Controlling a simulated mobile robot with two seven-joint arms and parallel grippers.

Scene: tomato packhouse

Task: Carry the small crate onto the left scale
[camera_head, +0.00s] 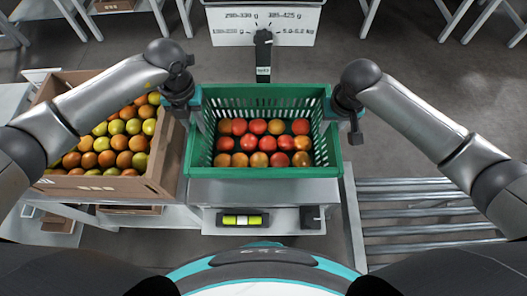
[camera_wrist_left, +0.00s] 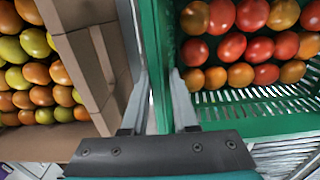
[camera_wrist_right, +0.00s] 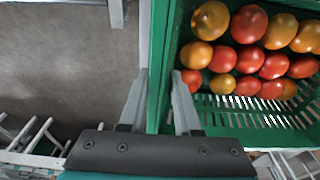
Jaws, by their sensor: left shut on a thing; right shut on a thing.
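The small crate is a green slatted crate (camera_head: 262,172) holding several red and orange tomatoes (camera_head: 257,127), in the middle of the head view. My left gripper (camera_head: 196,112) is shut on its left wall, which shows between the fingers in the left wrist view (camera_wrist_left: 160,75). My right gripper (camera_head: 332,112) is shut on its right wall, also seen in the right wrist view (camera_wrist_right: 160,75). The crate looks level, over a grey surface (camera_head: 265,192); I cannot tell whether it touches it. A dark post with a small display (camera_head: 263,55) stands behind the crate.
A cardboard box (camera_head: 160,165) of green and orange tomatoes stands close to the crate's left. A roller conveyor (camera_head: 425,212) lies at the right. A white sign with weights (camera_head: 285,32) is at the back. A shelf below holds a yellow-green item (camera_head: 242,220).

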